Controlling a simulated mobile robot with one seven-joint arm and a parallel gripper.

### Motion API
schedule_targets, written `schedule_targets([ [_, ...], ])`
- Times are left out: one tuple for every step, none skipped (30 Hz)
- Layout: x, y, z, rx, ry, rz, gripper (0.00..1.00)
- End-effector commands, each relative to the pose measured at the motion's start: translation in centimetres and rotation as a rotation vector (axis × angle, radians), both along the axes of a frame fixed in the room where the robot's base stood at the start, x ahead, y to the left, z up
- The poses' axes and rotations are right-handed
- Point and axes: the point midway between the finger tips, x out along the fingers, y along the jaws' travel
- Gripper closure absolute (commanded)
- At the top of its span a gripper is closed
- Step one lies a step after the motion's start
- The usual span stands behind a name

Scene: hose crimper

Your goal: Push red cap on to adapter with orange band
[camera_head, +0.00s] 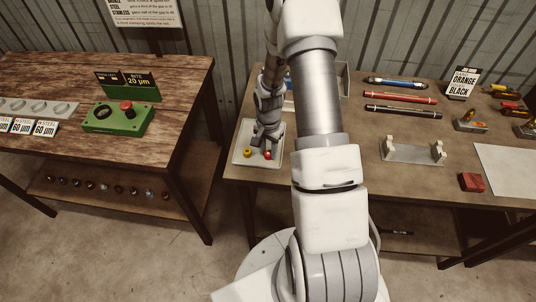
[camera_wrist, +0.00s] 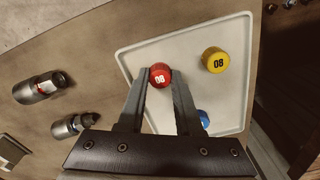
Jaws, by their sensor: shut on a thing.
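My gripper (camera_head: 267,143) is low over the white tray. In the wrist view, its fingers (camera_wrist: 160,77) are shut on the red cap (camera_wrist: 160,74), marked 08, at the fingertips. The red cap also shows in the head view (camera_head: 268,155). Whether the cap still touches the tray floor is not clear. Two metallic adapters lie on the table beside the tray in the wrist view. One adapter (camera_wrist: 40,87) shows a reddish patch at its dark part. The other adapter (camera_wrist: 74,125) is partly dark, and I cannot make out an orange band on it.
The tray (camera_head: 239,156) also holds a yellow cap (camera_wrist: 215,60) close to the red one and a blue cap (camera_wrist: 204,117) partly behind a finger. A grey stand (camera_head: 412,154), a red block (camera_head: 471,182) and several hoses (camera_head: 400,97) lie right of my arm.

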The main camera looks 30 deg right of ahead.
Motion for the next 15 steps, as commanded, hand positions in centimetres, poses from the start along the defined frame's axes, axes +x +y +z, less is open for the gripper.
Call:
schedule_targets([
  [0.0, 0.0, 0.2, 0.0, 0.0, 0.0, 1.0],
  [0.0, 0.0, 0.3, -0.001, -0.001, 0.0, 1.0],
  [0.0, 0.0, 0.6, 0.0, -0.001, 0.0, 1.0],
  [0.0, 0.0, 0.8, 0.0, -0.001, 0.0, 1.0],
  [0.0, 0.0, 1.1, -0.001, -0.002, 0.0, 1.0],
  [0.1, 0.0, 1.5, -0.001, -0.002, -0.001, 1.0],
  [0.1, 0.0, 1.8, -0.001, -0.003, -0.001, 1.0],
  [0.1, 0.0, 2.1, -0.001, -0.002, -0.002, 1.0],
  [0.0, 0.0, 2.5, 0.0, -0.001, -0.002, 1.0],
  [0.0, 0.0, 2.8, 0.0, -0.001, -0.001, 1.0],
  [0.0, 0.0, 3.1, -0.001, -0.001, -0.001, 1.0],
  [0.0, 0.0, 3.5, -0.001, -0.001, 0.0, 1.0],
  [0.0, 0.0, 3.9, -0.001, -0.001, 0.0, 1.0],
  [0.0, 0.0, 4.2, -0.001, -0.001, 0.0, 1.0],
  [0.0, 0.0, 4.6, -0.001, -0.002, 0.0, 1.0],
])
